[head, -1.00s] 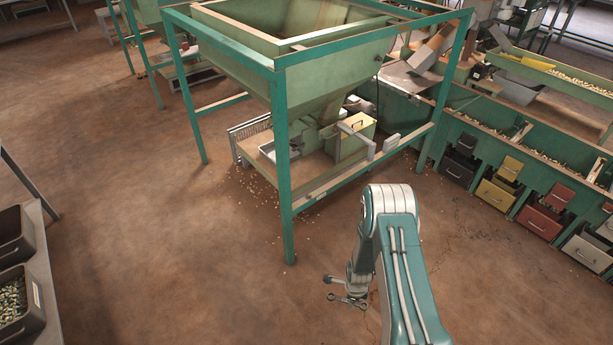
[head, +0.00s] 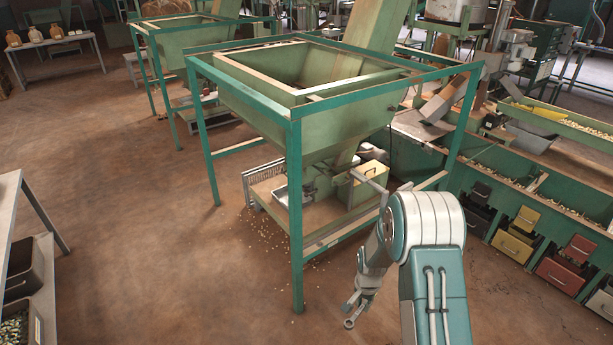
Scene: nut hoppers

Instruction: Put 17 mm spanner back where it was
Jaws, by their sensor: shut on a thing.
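A rounded end of the spanner shows below the fingers; the rest is partly hidden by the gripper and foreshortened. The spanner is held in the air over the brown floor. Its size marking is too small to read. No empty hook or holder that clearly fits the spanner can be made out.
A green hopper (head: 330,110) in a teal frame (head: 296,215) stands ahead, with spilled nuts below. A green bench with coloured drawers (head: 515,245) runs along the right. A grey shelf with dark bins (head: 40,290) stands at left. The floor (head: 130,190) between is open.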

